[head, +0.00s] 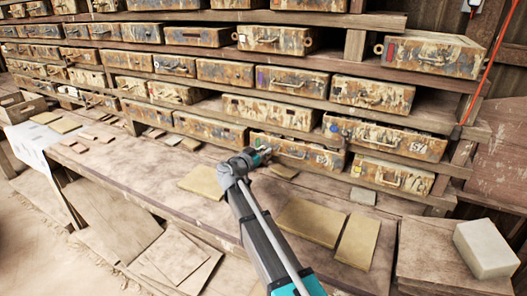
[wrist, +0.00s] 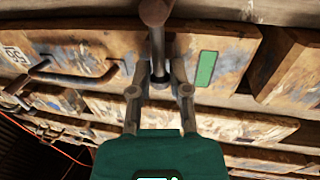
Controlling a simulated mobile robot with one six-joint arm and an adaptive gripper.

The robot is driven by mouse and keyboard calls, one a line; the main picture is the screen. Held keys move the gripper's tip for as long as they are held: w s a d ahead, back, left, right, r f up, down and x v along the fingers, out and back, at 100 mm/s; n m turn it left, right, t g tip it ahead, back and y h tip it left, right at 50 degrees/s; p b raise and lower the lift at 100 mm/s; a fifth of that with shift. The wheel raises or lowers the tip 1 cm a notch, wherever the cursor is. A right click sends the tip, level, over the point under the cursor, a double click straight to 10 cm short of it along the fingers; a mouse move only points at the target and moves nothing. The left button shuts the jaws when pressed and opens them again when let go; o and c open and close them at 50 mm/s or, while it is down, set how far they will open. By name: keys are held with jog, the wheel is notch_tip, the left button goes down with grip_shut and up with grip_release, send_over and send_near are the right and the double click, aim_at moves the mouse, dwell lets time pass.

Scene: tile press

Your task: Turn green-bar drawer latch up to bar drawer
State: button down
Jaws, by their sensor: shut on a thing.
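The green-bar drawer (wrist: 228,50) fills the upper wrist view, which looks turned over, with its green bar (wrist: 206,69) just right of my gripper (wrist: 160,78). In the head view, the drawer (head: 325,158) sits low in the rack, right of my gripper (head: 262,153). A dark metal latch (wrist: 156,38) stands in front of the drawer face, with a thick rounded end at the picture's top. My gripper is shut on the latch's narrower part. The fingers partly hide the latch tip, and its exact angle is hard to tell. The drawer looks pushed in.
The drawer's handle (wrist: 75,72) is left of my fingers in the wrist view. A blue-marked drawer (head: 385,139) sits above right. A pale block (head: 486,248) stands at the right. Open air lies in front of the bench.

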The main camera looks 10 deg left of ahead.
jog(key=shift+d, duration=0.1)
jog(key=c, duration=0.7)
grip_release()
jog(key=shift+s, duration=0.1)
jog(key=v, duration=1.2)
